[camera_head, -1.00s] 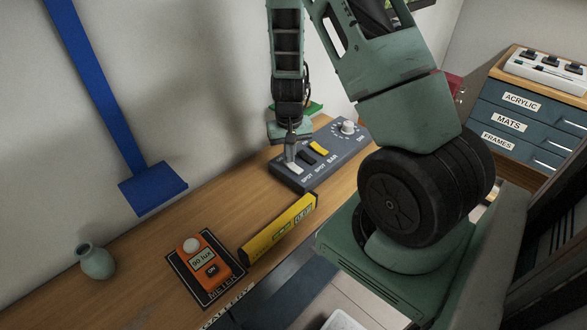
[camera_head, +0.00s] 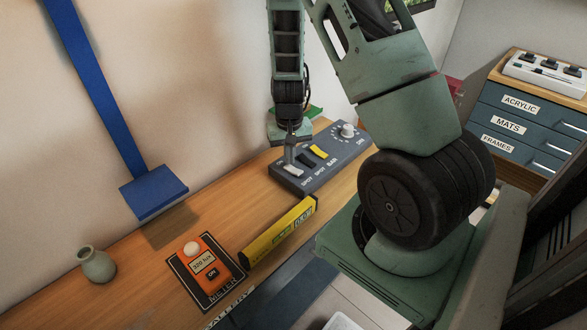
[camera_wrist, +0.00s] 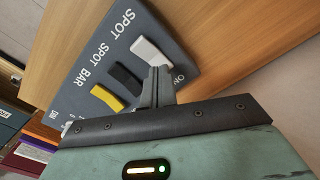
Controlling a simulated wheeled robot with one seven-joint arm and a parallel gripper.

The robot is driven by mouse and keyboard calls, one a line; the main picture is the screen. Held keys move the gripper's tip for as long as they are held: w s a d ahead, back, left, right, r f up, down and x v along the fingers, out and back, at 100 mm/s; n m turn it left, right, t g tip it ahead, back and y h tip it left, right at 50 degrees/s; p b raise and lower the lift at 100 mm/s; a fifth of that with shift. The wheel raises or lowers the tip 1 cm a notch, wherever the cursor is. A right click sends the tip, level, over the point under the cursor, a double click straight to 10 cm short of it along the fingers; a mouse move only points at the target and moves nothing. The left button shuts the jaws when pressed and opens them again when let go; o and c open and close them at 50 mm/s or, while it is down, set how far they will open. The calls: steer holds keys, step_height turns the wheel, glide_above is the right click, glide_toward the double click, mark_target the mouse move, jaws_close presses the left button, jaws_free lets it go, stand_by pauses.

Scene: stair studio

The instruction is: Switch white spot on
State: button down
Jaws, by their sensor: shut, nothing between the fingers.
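The grey switch panel (camera_head: 335,160) lies on the wooden bench and carries white, black and yellow rockers and a dial. The white rocker (camera_head: 292,170), labelled SPOT, is at its near-left end; it also shows in the wrist view (camera_wrist: 150,50). The black rocker (camera_wrist: 125,78) is labelled SPOT and the yellow one (camera_wrist: 106,97) BAR. My gripper (camera_head: 290,154) is shut and empty, pointing down at the white rocker. In the wrist view its fingertips (camera_wrist: 158,76) are beside the white rocker's lower end; I cannot tell whether they touch.
An orange light meter (camera_head: 206,266) on the bench reads about 320 lux. A yellow level (camera_head: 279,232) lies between it and the panel. A small vase (camera_head: 97,264) stands at the left. A blue paddle-shaped piece (camera_head: 154,191) hangs over the bench. Labelled drawers (camera_head: 520,120) stand at right.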

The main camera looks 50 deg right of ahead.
mark_target(289, 168)
steer(key=shift+r+p, duration=2.05)
steer(key=shift+r, duration=0.7)
